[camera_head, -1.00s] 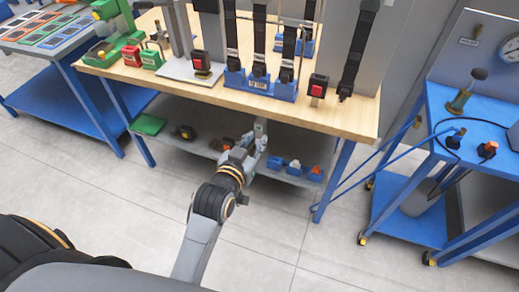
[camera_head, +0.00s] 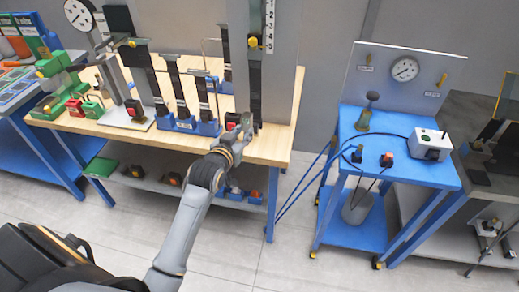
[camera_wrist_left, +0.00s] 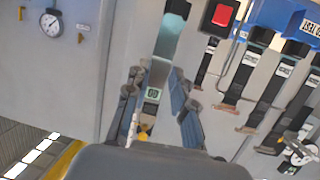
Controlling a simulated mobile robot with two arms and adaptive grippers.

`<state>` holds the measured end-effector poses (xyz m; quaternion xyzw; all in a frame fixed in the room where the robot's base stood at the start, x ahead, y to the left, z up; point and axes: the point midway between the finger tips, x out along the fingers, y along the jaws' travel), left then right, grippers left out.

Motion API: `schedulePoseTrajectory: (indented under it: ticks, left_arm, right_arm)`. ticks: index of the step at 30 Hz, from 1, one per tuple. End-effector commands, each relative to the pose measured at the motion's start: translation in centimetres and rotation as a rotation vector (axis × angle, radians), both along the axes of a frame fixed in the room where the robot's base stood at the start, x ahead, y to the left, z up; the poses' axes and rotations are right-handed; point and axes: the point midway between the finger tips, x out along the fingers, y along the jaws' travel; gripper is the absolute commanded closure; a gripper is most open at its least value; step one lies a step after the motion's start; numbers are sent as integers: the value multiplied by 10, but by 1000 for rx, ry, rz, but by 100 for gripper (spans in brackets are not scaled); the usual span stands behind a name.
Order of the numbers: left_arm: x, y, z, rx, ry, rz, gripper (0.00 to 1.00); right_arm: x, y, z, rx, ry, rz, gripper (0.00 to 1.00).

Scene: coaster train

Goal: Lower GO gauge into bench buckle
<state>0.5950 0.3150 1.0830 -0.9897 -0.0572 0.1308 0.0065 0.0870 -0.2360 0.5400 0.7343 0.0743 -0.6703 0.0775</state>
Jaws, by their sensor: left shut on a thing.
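My left gripper (camera_head: 243,126) is at the bench's front right edge, in front of the red-button buckle (camera_head: 231,121). In the left wrist view its two fingers (camera_wrist_left: 157,108) are shut on the GO gauge, a narrow grey strip with a small label (camera_wrist_left: 152,94) between them. A teal-grey strip continues beyond the fingertips; I cannot tell if it is all gauge. The buckle's red button (camera_wrist_left: 221,14) shows at the top of the wrist view, apart from the fingers. A black strap (camera_head: 255,85) hangs beside the buckle. The buckle's slot is not visible. My right gripper is out of view.
The wooden bench (camera_head: 275,142) carries a blue block (camera_head: 185,125) with several black straps, and another red-button buckle (camera_head: 134,108). A grey lower shelf (camera_head: 150,184) holds small parts. A blue trolley (camera_head: 400,170) with a gauge panel stands at right, with floor between.

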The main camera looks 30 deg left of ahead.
Motion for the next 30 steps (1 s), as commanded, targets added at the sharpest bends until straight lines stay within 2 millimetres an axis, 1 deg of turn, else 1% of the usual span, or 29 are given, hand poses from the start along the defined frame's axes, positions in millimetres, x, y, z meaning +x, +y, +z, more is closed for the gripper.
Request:
schedulePoseTrajectory:
  ticks: [1,3,6,10,12,15,23,29,30]
  left_arm:
    - [12,20,7,2,-7,23,100]
    - [24,43,8,-3,-11,51,100]
    - [36,70,11,-12,-16,85,100]
    - [45,91,13,-20,-20,112,100]
    - [47,97,14,-22,-22,120,100]
    - [48,100,14,-24,-23,124,100]
    - [48,99,14,-24,-22,123,100]
    - [47,99,16,-24,-21,125,100]
    - [50,99,13,-23,-22,124,100]
  right_arm:
    - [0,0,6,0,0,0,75]
    - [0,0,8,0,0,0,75]
    - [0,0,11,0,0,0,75]
    - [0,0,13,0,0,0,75]
    - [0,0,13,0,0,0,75]
    - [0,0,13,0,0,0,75]
    - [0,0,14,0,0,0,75]
    - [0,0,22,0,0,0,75]
    - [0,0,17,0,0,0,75]
